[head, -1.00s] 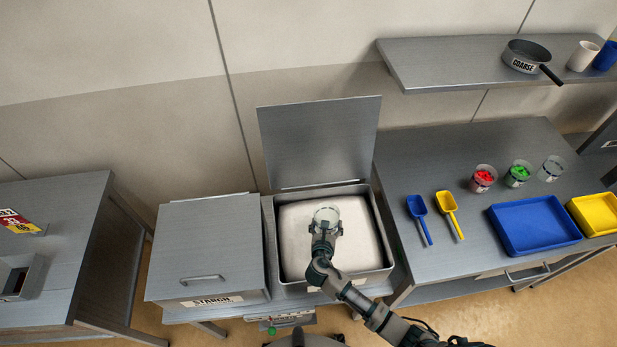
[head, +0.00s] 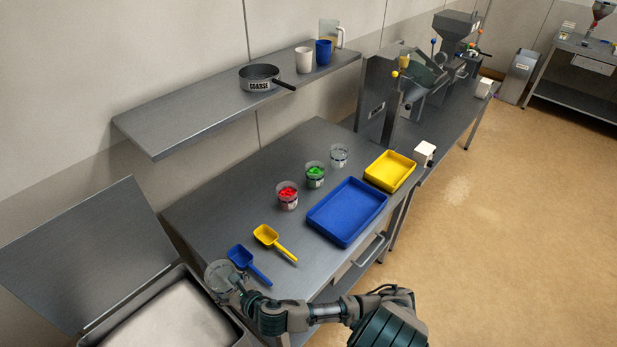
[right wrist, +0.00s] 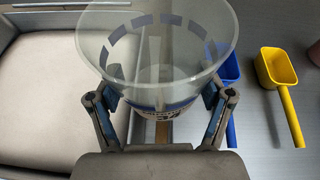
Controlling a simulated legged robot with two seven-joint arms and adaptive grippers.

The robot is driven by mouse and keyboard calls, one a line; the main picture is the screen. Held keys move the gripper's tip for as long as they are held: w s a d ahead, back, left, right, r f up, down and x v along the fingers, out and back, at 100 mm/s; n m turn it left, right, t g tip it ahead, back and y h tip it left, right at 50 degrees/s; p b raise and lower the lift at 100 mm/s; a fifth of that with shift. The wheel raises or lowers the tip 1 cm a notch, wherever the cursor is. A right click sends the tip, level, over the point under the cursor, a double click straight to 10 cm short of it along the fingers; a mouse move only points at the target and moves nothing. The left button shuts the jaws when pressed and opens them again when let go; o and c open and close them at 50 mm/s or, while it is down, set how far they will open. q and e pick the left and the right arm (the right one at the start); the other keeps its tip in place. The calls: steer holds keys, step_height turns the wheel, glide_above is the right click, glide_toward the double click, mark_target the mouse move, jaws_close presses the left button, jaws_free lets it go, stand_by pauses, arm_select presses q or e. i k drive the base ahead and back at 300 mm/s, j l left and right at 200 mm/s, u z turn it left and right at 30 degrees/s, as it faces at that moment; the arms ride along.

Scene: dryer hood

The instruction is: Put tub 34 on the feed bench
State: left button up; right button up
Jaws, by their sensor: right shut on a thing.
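My right gripper (head: 236,290) is shut on a clear, round tub (head: 217,274). The tub looks empty and is over the gap between the open white-filled bin (head: 175,320) and the steel bench (head: 225,215). Another bench (head: 440,125) with machines stands beyond. No sign in view names the feed bench. My left gripper is not in view.
On the near bench are a blue scoop (head: 240,258), a yellow scoop (head: 268,236), a red-filled tub (head: 287,198), a green-filled tub (head: 315,175), a clear tub (head: 339,156), a blue tray (head: 347,212) and a yellow tray (head: 390,170). A shelf (head: 200,115) overhangs its back.

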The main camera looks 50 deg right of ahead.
mark_target(357, 148)
steer(key=l+u, duration=0.1)
steer(key=l, duration=0.45)
steer(key=k+l, duration=0.1)
steer(key=l, duration=0.45)
steer(key=k+l+u, duration=0.15)
steer(key=l, duration=0.9)
steer(key=k+l+u, duration=0.15)
steer(key=l, duration=0.35)
steer(key=k+l+u, duration=0.1)
steer(key=l, duration=1.55)
